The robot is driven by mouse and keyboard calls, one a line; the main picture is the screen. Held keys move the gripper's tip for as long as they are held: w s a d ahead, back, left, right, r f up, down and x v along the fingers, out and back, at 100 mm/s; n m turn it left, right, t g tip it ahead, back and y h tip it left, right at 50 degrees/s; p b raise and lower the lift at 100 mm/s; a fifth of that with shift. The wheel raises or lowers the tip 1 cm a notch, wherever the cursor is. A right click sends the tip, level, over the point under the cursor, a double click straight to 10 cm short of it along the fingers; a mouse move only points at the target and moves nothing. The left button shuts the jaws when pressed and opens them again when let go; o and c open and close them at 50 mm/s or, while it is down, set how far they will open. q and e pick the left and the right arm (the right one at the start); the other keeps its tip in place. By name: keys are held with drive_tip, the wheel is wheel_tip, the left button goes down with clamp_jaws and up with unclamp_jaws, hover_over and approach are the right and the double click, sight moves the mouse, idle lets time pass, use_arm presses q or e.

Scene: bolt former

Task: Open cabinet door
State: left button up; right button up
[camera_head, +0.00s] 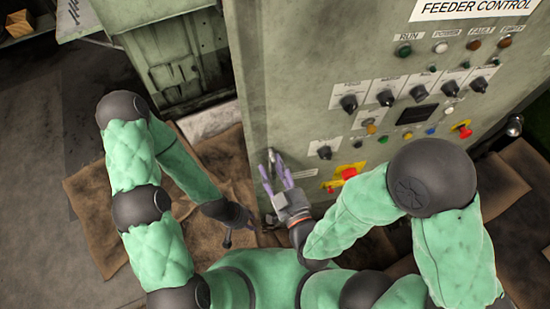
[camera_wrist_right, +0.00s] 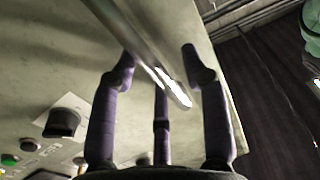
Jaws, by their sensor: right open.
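The cabinet (camera_head: 300,90) is a worn grey-green box labelled FEEDER CONTROL, and its door looks closed. A shiny metal bar handle (camera_wrist_right: 145,55) crosses the right wrist view, running from the top edge down to a rounded end. My right gripper (camera_head: 274,165) is open at the left part of the cabinet front, its purple fingers pointing at it. In the right wrist view, the fingers (camera_wrist_right: 160,75) stand around the handle's lower end; I cannot tell whether they touch it. My left gripper (camera_head: 238,222) hangs low, apart from the cabinet, and its opening is unclear.
Knobs, lamps and buttons (camera_head: 400,100) cover the cabinet front, with a red button on a yellow plate (camera_head: 346,172) right of my right gripper. Brown cardboard (camera_head: 95,205) lies on the floor. Another green machine (camera_head: 175,65) stands left of the cabinet.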

sight(269, 140)
wheel_tip(269, 140, up, 9)
drive_tip(key=shift+f, duration=0.1)
idle(0.3)
idle(0.5)
